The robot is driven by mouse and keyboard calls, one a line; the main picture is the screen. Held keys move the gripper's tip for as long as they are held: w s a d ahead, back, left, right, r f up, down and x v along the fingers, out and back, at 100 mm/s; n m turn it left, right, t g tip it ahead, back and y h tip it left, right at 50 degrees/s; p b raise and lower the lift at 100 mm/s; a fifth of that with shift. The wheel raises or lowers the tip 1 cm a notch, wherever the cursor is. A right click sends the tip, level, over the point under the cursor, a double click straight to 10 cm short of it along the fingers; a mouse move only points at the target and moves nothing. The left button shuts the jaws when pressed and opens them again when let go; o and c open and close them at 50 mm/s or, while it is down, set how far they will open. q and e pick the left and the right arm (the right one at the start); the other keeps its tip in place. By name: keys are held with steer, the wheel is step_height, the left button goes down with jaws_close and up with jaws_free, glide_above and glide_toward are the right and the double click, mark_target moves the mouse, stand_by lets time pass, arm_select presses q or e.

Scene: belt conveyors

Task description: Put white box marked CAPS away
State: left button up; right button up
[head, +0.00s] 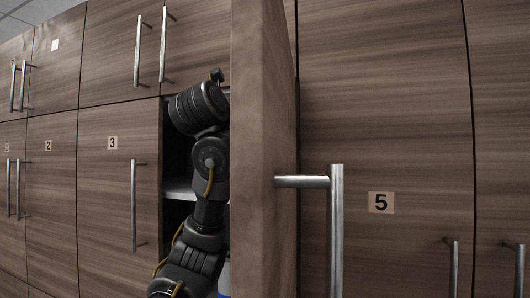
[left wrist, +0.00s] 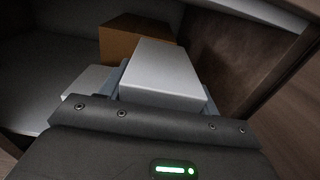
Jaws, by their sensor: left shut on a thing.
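A white box (left wrist: 160,68) lies in front of my left gripper (left wrist: 162,92) in the left wrist view. The gripper is shut on it, with grey finger parts showing at its sides. No CAPS marking shows on the visible faces. The box is inside a cabinet compartment, above or at the shelf (left wrist: 38,103); I cannot tell if it touches. In the head view my left arm reaches into the open compartment, and its gripper and the box are hidden. My right gripper is not in view.
A brown box (left wrist: 118,37) stands behind the white box. Another pale, flat thing (left wrist: 88,80) lies to its left. The open door (head: 262,150) stands close to the right of my arm. Closed doors 3 (head: 105,200) and 5 (head: 385,130) flank the opening. The shelf's left side looks clear.

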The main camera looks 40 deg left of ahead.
arm_select(q)
steer(key=w, duration=0.1)
steer(key=w+a+f+p, duration=0.1)
steer(key=w+p, duration=0.1)
steer(key=shift+w+a+f, duration=0.2)
steer(key=shift+f, duration=0.05)
steer(key=w+f, duration=0.1)
steer(key=w+f+p, duration=0.1)
steer(key=f, duration=0.1)
steer(key=w+a+f+p, duration=0.1)
steer(key=w+f, duration=0.1)
steer(key=shift+f, duration=0.15)
steer(key=shift+s+p, duration=0.15)
steer(key=shift+p, duration=0.2)
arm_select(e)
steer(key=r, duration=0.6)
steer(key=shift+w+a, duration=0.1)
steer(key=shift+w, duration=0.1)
